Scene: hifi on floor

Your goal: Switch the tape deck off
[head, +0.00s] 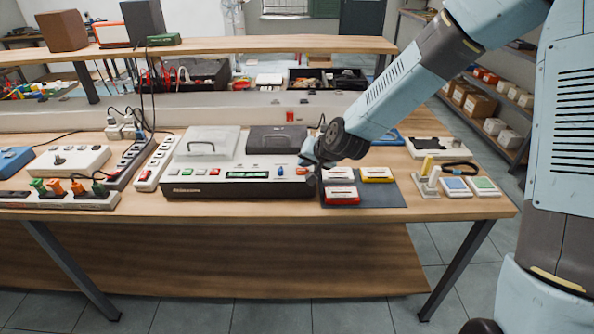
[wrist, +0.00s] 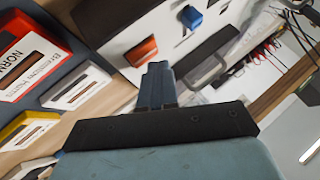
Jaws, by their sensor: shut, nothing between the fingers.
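The tape deck (head: 238,189) is a wide black-and-cream unit near the front of the bench. It has two lids, a lit green display, and small coloured controls along its front panel. In the wrist view its pale panel (wrist: 168,38) carries an orange rocker-like control (wrist: 140,52) and a blue control (wrist: 192,18). My gripper (head: 306,160) is over the deck's right end. In the wrist view its fingers (wrist: 158,70) are together and empty, pointing toward the panel close to the orange control. I cannot tell whether they touch it.
Several cassettes, including a red one (head: 342,195) and a yellow one (head: 377,174), lie on a dark mat right of the deck. A white power strip (head: 155,165) is on its left. A raised shelf (head: 240,45) spans the back.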

